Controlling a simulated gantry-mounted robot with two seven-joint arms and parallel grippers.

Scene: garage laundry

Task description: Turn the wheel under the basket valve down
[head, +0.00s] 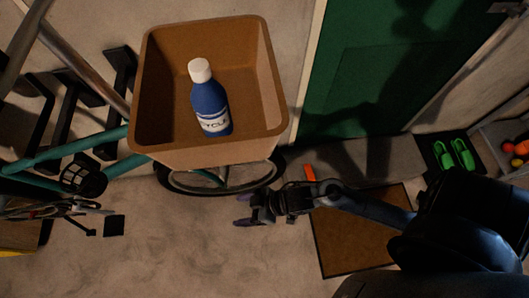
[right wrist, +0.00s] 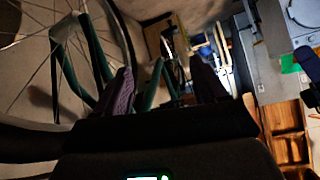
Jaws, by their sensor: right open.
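A tan basket (head: 205,157) sits on the front of a teal bicycle (head: 115,135). Below it shows the lower arc of the front wheel (head: 205,192), with its black tyre; the basket hides the rest. I cannot make out the valve. My right gripper (head: 243,208) is open and empty, just below the wheel's lower right side in the head view. In the right wrist view its purple fingers (right wrist: 162,88) are apart with nothing between them. There the wheel's tyre (right wrist: 122,35) and thin spokes fill the left, beside the left finger. My left gripper is not in view.
A blue bottle (head: 210,105) with a white cap stands in the basket. A brown mat (head: 360,240) lies under my right arm. A green door (head: 385,65), green shoes (head: 453,155) and a small orange object (head: 309,173) are to the right. The floor below the wheel is mostly clear.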

